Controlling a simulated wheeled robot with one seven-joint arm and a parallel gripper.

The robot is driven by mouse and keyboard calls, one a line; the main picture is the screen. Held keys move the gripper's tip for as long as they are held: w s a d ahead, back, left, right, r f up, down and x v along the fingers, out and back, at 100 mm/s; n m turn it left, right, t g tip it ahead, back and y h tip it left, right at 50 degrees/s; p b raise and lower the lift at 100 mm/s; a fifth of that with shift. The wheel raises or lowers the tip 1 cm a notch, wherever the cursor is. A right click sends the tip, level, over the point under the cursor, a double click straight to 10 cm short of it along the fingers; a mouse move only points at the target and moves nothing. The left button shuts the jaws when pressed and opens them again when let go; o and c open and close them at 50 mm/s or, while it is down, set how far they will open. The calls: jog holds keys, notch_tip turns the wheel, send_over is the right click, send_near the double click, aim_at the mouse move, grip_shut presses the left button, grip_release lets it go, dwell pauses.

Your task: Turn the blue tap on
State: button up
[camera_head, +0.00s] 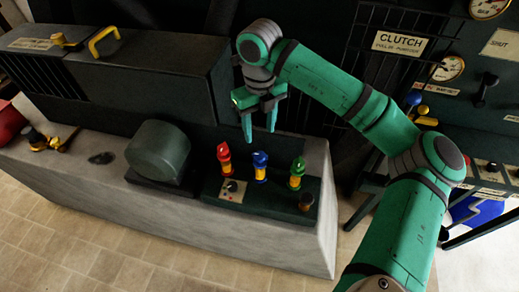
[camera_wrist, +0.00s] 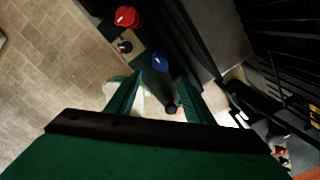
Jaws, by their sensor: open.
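In the wrist view the blue top (camera_wrist: 160,62) shows just past the open fingertips (camera_wrist: 158,80), with the red top (camera_wrist: 127,17) farther up. The green tap is not clear there.
A rounded dark housing (camera_head: 158,152) stands to the left. A dark cabinet (camera_head: 150,75) rises behind. The tiled floor (camera_head: 80,250) in front is clear.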

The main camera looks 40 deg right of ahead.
aim_at(260, 155)
notch_tip(260, 155, down, 11)
jog(key=shift+r, duration=0.1)
dwell(0.4)
jog(key=shift+c, duration=0.3)
